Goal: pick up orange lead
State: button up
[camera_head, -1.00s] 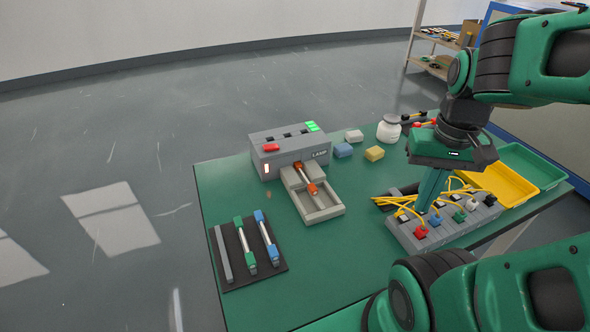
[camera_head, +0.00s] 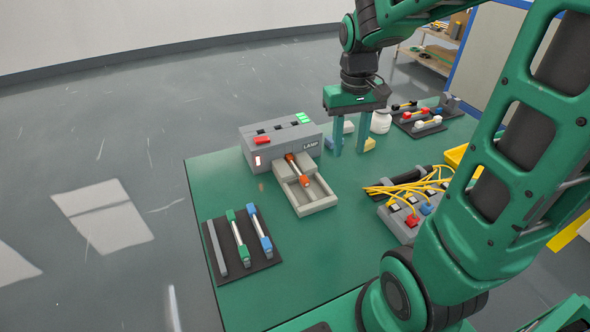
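The orange lead (camera_head: 297,169) has a pale middle and orange ends. It lies in the grey tray (camera_head: 318,203) in front of the grey lamp box (camera_head: 287,145). My gripper (camera_head: 349,151) points down, to the right of the lead and the lamp box. Its two green fingers are apart, with nothing seen held between them. The lead is in plain view and clear of the fingers.
A black mat (camera_head: 262,255) at the front left holds a green-ended lead (camera_head: 239,242) and a blue-ended lead (camera_head: 260,233). Yellow cables (camera_head: 408,190) run to a grey socket block (camera_head: 396,223) on the right. A white jar (camera_head: 381,122) and a yellow block (camera_head: 369,144) stand behind my gripper.

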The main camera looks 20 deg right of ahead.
jog(key=w+a+f+n, duration=0.2)
jog(key=w+a+f, duration=0.2)
jog(key=w+a, duration=0.4)
send_over(304, 177)
jog(key=w, duration=0.1)
jog(key=f, duration=0.5)
jog(key=shift+d+f, duration=0.2)
jog(key=shift+d, duration=0.05)
jog(key=f, duration=0.2)
jog(key=s+f, duration=0.1)
jog(key=f, duration=0.1)
jog(key=shift+a, duration=0.25)
jog(key=shift+f, duration=0.6)
jog(key=shift+c, duration=0.7)
grip_shut()
